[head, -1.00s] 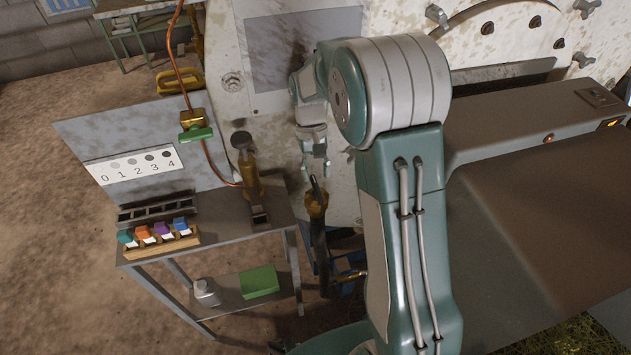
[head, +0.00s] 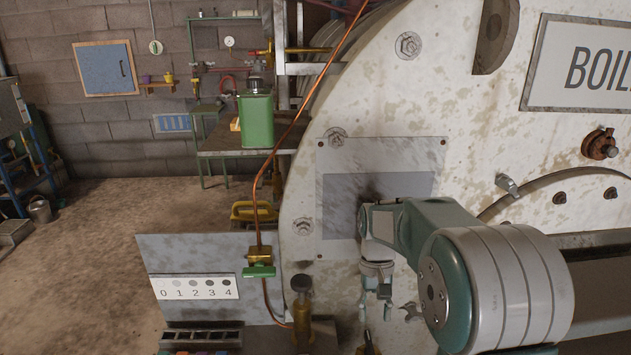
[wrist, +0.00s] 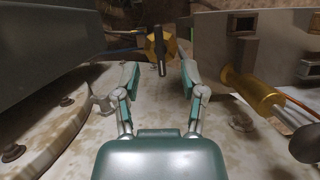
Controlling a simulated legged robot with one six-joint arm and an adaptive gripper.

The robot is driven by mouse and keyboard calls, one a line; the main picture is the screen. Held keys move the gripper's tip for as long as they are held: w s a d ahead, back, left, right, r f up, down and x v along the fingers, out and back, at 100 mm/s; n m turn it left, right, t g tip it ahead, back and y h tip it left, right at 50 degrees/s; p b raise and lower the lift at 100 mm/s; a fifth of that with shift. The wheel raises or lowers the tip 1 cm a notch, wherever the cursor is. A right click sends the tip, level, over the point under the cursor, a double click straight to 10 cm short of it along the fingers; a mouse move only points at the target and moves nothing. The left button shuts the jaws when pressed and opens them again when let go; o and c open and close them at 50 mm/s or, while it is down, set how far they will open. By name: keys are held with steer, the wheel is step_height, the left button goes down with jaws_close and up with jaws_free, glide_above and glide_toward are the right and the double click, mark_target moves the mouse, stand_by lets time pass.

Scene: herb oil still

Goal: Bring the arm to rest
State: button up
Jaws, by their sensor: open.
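My gripper (head: 376,300) hangs pointing down in front of the pale, stained boiler face (head: 475,130), below a grey metal plate (head: 345,205). In the wrist view my gripper (wrist: 159,75) has its two fingers spread with nothing between them. A yellow fitting with a dark lever (wrist: 160,50) lies beyond the fingertips, apart from them. In the head view the lower end of the gripper sits just above this fitting (head: 369,346), which is mostly cut off by the bottom edge.
A brass cylinder (head: 302,313) stands left of my gripper, near the numbered colour strip (head: 195,287). A copper pipe (head: 262,185) with a green-handled valve (head: 259,271) runs up beside the boiler. A green can (head: 256,118) stands on the bench behind. Open floor (head: 110,230) lies left.

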steer(key=s+r+t, duration=0.5)
steer(key=s, duration=0.5)
steer(key=s+r+t, duration=0.4)
steer(key=s+r, duration=0.2)
steer(key=s, duration=0.4)
steer(key=shift+s+r+n+t, duration=0.2)
steer(key=shift+s+n+t, duration=0.1)
steer(key=shift+t, duration=0.1)
